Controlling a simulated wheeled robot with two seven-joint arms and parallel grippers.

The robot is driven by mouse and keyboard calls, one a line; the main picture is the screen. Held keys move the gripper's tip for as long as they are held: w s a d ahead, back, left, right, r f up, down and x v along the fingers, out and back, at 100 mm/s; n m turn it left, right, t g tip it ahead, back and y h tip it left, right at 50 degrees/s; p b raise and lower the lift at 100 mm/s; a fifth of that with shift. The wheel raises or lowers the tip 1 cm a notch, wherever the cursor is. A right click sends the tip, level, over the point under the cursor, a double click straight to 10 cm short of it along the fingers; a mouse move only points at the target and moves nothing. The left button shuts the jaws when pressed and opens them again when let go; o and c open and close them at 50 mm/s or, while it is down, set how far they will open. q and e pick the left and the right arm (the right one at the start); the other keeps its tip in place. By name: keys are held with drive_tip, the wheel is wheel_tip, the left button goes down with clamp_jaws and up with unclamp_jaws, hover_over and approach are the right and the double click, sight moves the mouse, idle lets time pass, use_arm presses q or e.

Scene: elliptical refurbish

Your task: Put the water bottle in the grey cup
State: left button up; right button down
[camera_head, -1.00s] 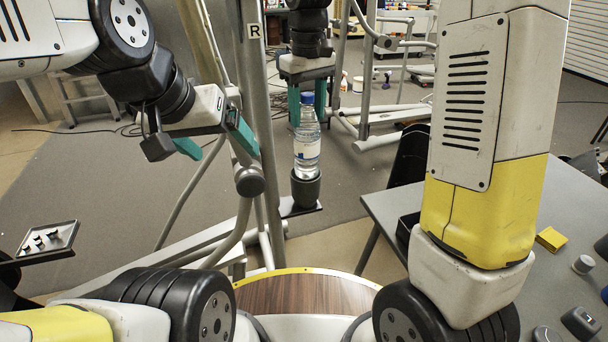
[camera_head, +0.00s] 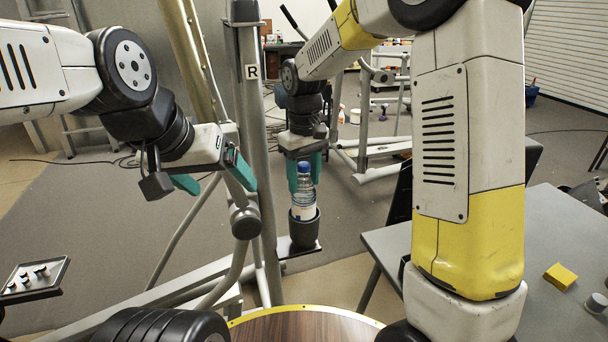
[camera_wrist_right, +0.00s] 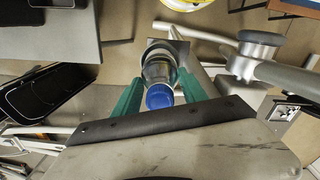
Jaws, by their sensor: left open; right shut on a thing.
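The water bottle (camera_head: 303,200) is clear with a white label and a blue cap. It stands upright with its lower part inside the dark grey cup (camera_head: 304,232), whose wall hides the bottle's bottom. The cup rests on a small flat holder on the exercise machine. My left gripper (camera_head: 215,178) is open and empty, left of the machine's post.
The machine's upright post (camera_head: 254,100) and a round-ended handle (camera_head: 246,221) stand close left of the cup. A grey table (camera_head: 560,235) with a yellow block (camera_head: 560,276) is at right. A small tray (camera_head: 35,279) is at far left.

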drive_tip(key=shift+f, duration=0.6)
drive_tip(key=c, duration=0.6)
unclamp_jaws()
